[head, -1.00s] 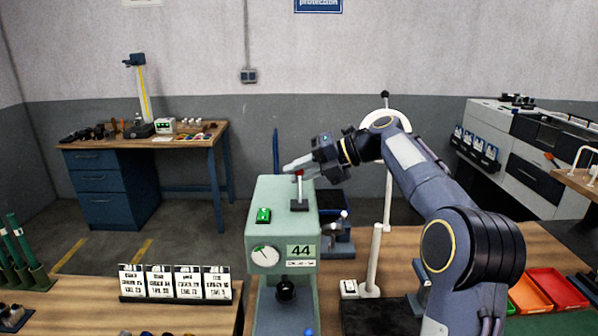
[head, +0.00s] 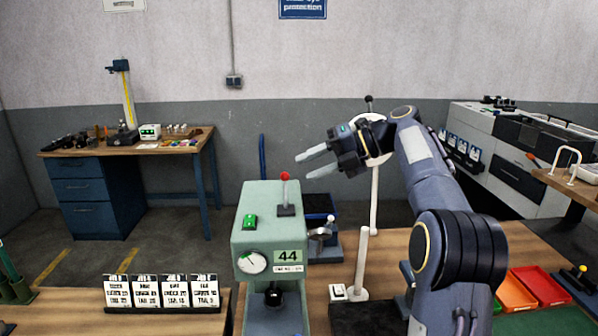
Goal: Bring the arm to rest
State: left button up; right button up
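My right gripper (head: 318,161) is open and empty, its two pale fingers spread and pointing left. It hangs in the air above and to the right of the green machine (head: 262,222) marked 44. The machine has a small lever with a red knob (head: 285,177) and a green button (head: 250,221) on top, and a round dial (head: 252,261) on its front. The lever stands upright, apart from the fingers. My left gripper is not in view.
A bench (head: 504,240) with red and orange trays (head: 540,285) lies under my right arm. A white post (head: 362,262) stands right of the machine. Numbered cards (head: 160,291) stand at lower left. A blue desk (head: 88,200) is at the back left.

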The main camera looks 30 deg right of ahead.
jog(key=shift+s+d+r, duration=0.1)
jog(key=shift+s+d, duration=0.05)
jog(key=shift+d, duration=0.05)
dwell(0.4)
pick_arm(q)
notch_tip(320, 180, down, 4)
jog(key=b, duration=0.4)
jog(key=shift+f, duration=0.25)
pick_arm(e)
jog(key=s+a+f+m+h, duration=0.3)
jog(key=s+a+f+m, duration=0.3)
jog(key=s+f+m, duration=0.8)
jog(key=s+a+f+m+g+h, duration=0.1)
jog(key=s+a+f+m+h, duration=0.3)
jog(key=s+f+m, duration=1.1)
jog(key=s+a+m, duration=0.3)
jog(key=s+m, duration=0.1)
jog(key=m, duration=0.1)
jog(key=shift+m, duration=0.4)
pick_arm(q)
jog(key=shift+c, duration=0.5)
pick_arm(e)
jog(key=shift+w, duration=0.1)
jog(key=shift+c, duration=0.3)
